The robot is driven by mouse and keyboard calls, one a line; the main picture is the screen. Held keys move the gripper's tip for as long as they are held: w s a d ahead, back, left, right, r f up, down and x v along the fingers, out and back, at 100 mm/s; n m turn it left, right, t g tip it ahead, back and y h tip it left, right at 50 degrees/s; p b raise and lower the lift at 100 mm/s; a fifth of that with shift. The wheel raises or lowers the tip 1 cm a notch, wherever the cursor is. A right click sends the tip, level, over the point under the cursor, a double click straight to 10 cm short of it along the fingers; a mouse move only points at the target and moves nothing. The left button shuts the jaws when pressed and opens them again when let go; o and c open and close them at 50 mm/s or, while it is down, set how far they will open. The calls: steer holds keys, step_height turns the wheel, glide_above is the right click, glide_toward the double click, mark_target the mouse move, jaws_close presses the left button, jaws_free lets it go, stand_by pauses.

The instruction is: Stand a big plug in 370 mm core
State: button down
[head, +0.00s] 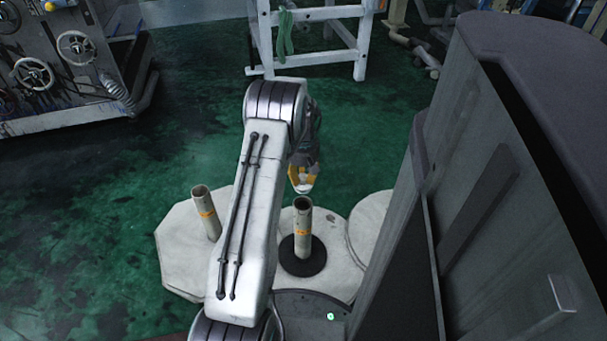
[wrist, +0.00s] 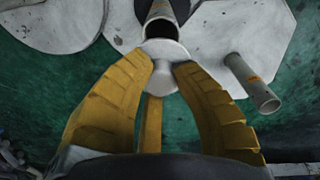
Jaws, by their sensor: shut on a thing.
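My gripper (head: 302,172) with yellow fingers is shut on a white plug (head: 303,188). In the wrist view the fingertips hold the plug (wrist: 165,50), a round white disc with a narrower stem. A second banded core (head: 206,213) stands to the left. I cannot read which is 370 mm.
The cores stand on pale platforms (head: 180,255). A tall grey cabinet (head: 490,190) rises close on the right. A white bench frame (head: 315,40) and a machine with handwheels (head: 70,65) stand farther back. Green floor (head: 160,150) is free between.

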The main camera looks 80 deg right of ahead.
mark_target(303, 190)
steer(key=shift+m, duration=0.4)
steer(key=shift+f, duration=0.15)
steer(key=shift+f+b, duration=2.75)
steer(key=shift+b, duration=0.05)
steer(key=shift+f+b, duration=0.6)
steer(key=shift+f, duration=0.9)
steer(key=c, duration=1)
jaws_free()
steer(key=shift+c, duration=0.2)
steer(key=shift+r, duration=0.15)
